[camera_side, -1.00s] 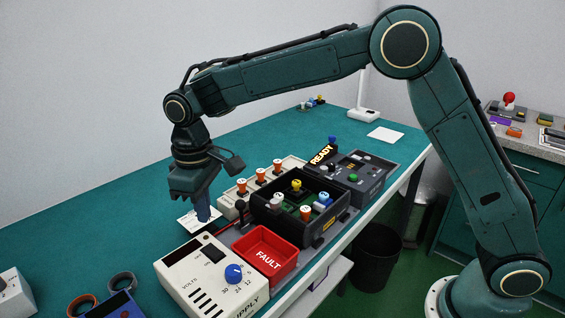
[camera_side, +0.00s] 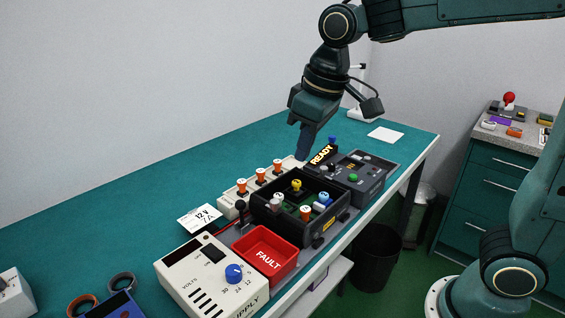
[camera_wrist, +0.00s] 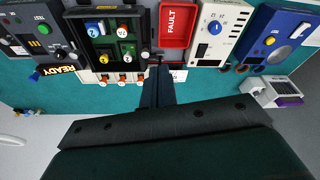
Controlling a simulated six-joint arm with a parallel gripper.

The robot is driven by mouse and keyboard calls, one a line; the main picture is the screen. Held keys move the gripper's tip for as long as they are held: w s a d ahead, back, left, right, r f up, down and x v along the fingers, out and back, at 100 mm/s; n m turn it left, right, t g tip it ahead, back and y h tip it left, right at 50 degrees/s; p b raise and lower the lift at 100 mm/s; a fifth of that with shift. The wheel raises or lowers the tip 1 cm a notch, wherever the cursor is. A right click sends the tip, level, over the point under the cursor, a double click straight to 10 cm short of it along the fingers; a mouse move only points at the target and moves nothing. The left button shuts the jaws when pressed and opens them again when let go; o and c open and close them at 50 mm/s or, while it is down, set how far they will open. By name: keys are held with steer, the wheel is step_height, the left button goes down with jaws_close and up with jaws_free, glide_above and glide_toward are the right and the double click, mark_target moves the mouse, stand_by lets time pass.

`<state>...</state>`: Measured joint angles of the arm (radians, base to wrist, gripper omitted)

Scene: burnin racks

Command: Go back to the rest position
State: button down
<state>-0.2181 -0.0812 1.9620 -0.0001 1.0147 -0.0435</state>
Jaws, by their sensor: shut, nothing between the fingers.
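My gripper (camera_side: 304,148) is shut and empty. In the side view it points down above the back edge of the bench equipment, near the READY sign (camera_side: 322,154). In the wrist view its closed fingers (camera_wrist: 158,85) reach toward the row of orange-and-white knobs (camera_wrist: 123,80) and the black tray. The gripper looks clear of the things below it, though the exact gap is hard to tell.
A black tray (camera_side: 259,206) holds several coloured pieces. A red FAULT bin (camera_side: 267,259), a cream power supply (camera_side: 195,279), a white 12 V card (camera_side: 200,218) and a dark panel (camera_side: 372,170) stand around it. The green bench (camera_side: 120,225) behind is largely clear.

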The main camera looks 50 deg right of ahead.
steer(key=s+d+f+m+t, duration=0.1)
steer(key=s+d, duration=0.3)
steer(key=s, duration=0.4)
steer(key=s+d+f+m+t, duration=0.1)
steer(key=s+d+m, duration=0.1)
steer(key=s, duration=0.6)
steer(key=shift+s+d+t+h, duration=0.3)
steer(key=shift+s+d+t, duration=0.1)
steer(key=shift+d, duration=0.45)
